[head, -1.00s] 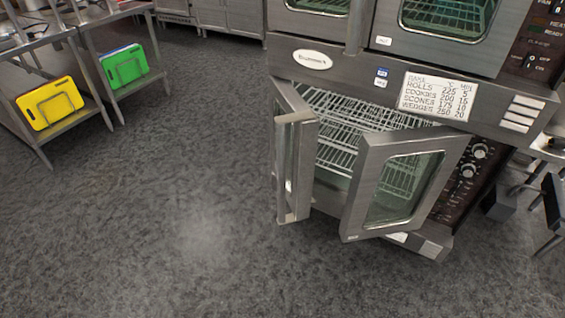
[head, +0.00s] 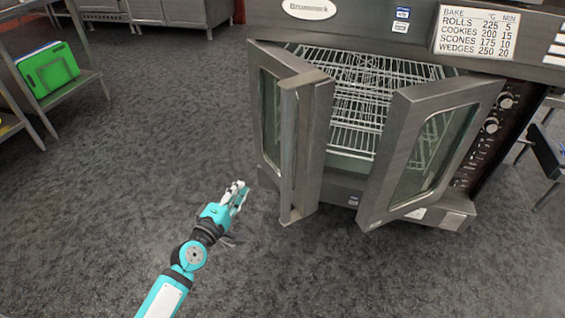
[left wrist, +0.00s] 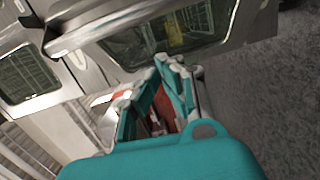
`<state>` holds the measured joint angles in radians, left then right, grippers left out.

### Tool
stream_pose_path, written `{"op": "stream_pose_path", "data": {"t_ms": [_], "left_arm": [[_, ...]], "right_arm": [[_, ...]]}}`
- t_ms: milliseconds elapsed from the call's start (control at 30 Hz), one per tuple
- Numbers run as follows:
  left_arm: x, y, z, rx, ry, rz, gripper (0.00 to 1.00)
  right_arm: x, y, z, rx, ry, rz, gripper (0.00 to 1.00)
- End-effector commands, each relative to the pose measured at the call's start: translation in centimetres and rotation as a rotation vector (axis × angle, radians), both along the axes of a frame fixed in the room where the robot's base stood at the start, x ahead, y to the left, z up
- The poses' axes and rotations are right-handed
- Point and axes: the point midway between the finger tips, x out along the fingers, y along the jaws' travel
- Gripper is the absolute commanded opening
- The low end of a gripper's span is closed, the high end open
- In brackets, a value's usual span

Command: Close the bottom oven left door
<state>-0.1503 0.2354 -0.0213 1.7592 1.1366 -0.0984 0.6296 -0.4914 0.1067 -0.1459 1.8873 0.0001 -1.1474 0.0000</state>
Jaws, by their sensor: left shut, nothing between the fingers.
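The bottom oven (head: 352,188) stands ahead with both doors swung part open. Its left door (head: 270,125) is angled outward, with a glass window and a tall vertical handle bar (head: 303,150) on its free edge. The right door (head: 380,187) is also open, to the right. My left gripper (head: 238,188) is shut and empty, to the left of the left door and apart from it in the head view. In the left wrist view my left gripper's fingers (left wrist: 172,75) point toward a steel door with a glass window (left wrist: 170,35). My right gripper is in neither view.
Wire racks (head: 365,95) show inside the oven. A label with baking times (head: 490,33) is above the doors. A shelf at the left holds a green board (head: 48,70). The grey floor (head: 120,170) to the left of the oven is clear.

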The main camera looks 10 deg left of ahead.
Motion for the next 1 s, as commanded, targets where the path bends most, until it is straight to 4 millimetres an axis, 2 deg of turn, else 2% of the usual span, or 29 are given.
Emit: {"op": "stream_pose_path", "data": {"t_ms": [100,267,433,667,800,1000], "left_arm": [[0.4,-0.1,1.2,-0.042,-0.029,-0.002,0.0],[2.3,-0.3,1.5,-0.044,-0.031,0.0,0.0],[5.8,-0.8,1.5,-0.043,-0.031,-0.001,0.0],[10.5,-1.5,1.3,-0.04,-0.031,-0.001,0.0],[11.6,-3.5,1.4,-0.041,-0.027,-0.003,0.0],[12.4,-4.5,1.4,-0.039,-0.028,-0.001,0.0]], "right_arm": [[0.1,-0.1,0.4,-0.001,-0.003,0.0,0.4],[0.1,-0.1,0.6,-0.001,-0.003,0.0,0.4],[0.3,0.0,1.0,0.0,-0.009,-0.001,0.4],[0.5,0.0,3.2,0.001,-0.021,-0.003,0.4],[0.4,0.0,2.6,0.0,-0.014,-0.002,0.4],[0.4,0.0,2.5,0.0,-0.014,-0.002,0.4]]}}
